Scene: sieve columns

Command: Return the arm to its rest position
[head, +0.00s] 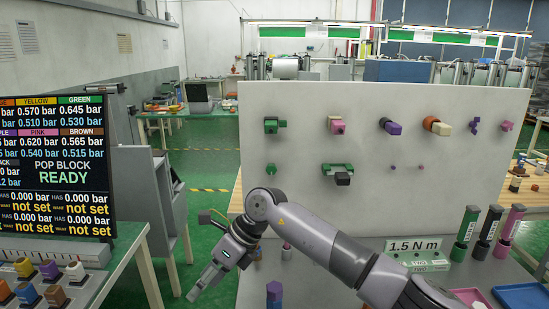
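My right arm comes in from the lower right, bends at a raised elbow in the middle of the head view and reaches down to the left. Its gripper (203,284) hangs over the gap between the left table and the grey work surface, in front of the green floor. No object shows in it. The fingers are seen from the side and small, so I cannot tell whether they are open or shut. My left gripper is not in view.
A pale upright panel (300,110) with coloured fittings stands behind my arm. Coloured cylinders (466,232) stand on the grey work surface at right, near a 1.5 N m sign (413,245). A purple-blue block (274,292) stands below my arm. A screen (55,165) and coloured blocks are left.

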